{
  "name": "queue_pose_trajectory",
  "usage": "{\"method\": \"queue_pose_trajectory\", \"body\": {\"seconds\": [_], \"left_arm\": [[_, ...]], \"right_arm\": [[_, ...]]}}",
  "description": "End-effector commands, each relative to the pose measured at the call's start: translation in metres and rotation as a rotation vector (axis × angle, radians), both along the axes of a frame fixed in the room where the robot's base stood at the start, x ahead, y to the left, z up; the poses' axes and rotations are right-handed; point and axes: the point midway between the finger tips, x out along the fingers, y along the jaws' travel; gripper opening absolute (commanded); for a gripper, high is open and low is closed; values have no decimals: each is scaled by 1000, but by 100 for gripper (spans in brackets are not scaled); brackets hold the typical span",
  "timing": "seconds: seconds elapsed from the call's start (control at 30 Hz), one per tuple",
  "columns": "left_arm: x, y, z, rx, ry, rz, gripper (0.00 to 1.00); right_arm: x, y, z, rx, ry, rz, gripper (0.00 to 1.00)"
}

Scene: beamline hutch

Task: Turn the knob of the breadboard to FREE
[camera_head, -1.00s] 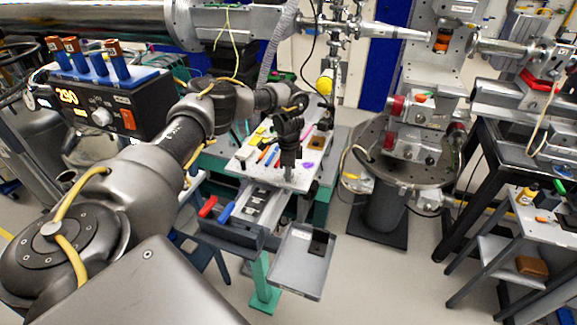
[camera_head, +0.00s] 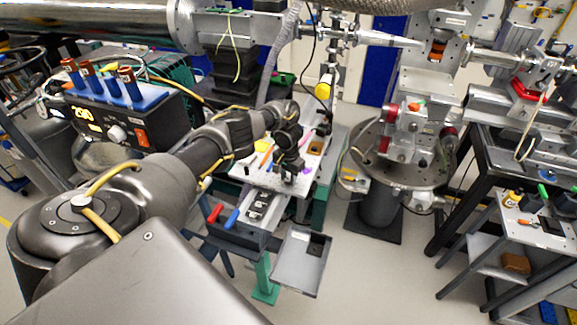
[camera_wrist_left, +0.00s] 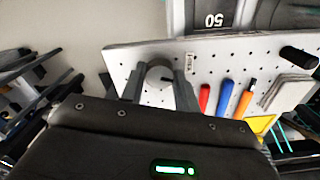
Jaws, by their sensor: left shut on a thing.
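The breadboard is a white plate with rows of small holes; it fills the upper middle of the left wrist view (camera_wrist_left: 218,62) and lies on the bench in the head view (camera_head: 246,172). In the head view my left gripper (camera_head: 289,176) is over the board and hides the knob. I cannot read the knob's setting. My right gripper is out of view.
Red (camera_wrist_left: 204,98), blue (camera_wrist_left: 225,98) and orange (camera_wrist_left: 244,101) tools lie right of the knob, with a black cylinder (camera_wrist_left: 298,57) farther right. A grey tray (camera_head: 298,268) juts out at the bench front. A black instrument box (camera_head: 140,125) stands left of my arm.

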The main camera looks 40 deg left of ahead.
Motion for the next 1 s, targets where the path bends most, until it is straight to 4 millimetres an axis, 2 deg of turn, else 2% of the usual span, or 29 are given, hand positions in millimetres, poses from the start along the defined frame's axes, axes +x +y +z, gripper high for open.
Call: {"method": "queue_pose_trajectory", "body": {"seconds": [0.1,0.43,1.0], "left_arm": [[1,0,4,0,-2,95,8],[1,1,2,2,-4,281,8],[2,1,2,2,-7,350,8]], "right_arm": [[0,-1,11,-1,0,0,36],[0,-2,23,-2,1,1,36],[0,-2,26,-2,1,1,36]]}}
